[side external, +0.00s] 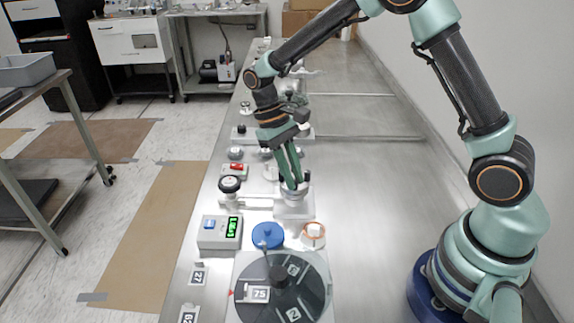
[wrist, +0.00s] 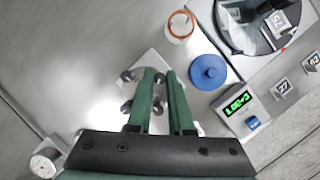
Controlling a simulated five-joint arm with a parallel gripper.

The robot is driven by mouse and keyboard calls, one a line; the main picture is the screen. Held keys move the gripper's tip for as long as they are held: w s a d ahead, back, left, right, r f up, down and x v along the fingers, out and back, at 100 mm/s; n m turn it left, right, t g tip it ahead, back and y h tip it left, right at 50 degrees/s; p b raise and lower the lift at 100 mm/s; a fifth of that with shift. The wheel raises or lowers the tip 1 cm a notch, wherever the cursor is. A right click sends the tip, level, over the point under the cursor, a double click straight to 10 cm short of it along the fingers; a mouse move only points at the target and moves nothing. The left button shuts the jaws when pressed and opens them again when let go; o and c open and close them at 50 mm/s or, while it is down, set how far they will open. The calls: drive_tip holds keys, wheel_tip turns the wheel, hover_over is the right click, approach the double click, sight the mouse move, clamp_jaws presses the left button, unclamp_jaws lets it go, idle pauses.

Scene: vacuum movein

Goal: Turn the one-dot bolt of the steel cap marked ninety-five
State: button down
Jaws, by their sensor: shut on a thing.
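The steel cap (side external: 293,197) sits on a pale square plate (side external: 294,212) at the middle of the bench. In the wrist view several dark-ended bolts (wrist: 128,75) stand around the fingers on this plate (wrist: 183,68). My gripper (side external: 294,187) points down onto the cap; its green fingers (wrist: 160,74) come close together at the tips. It is shut on a bolt of the cap, which the fingers mostly hide. I cannot read the ninety-five mark or the bolt dots.
A blue lidded part (side external: 267,236) and a cup with an orange ring (side external: 313,233) stand in front of the plate. A grey box with a green display (side external: 220,233) is to the left. A large dark disc (side external: 283,289) marked 75 lies nearest. The bench right of the plate is clear.

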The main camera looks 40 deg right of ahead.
drive_tip(key=shift+w+d, duration=0.1)
drive_tip(key=shift+d, duration=0.05)
drive_tip(key=c, duration=0.8)
unclamp_jaws()
drive_tip(key=shift+c, duration=0.2)
drive_tip(key=shift+r, duration=0.1)
drive_tip(key=v, duration=1.2)
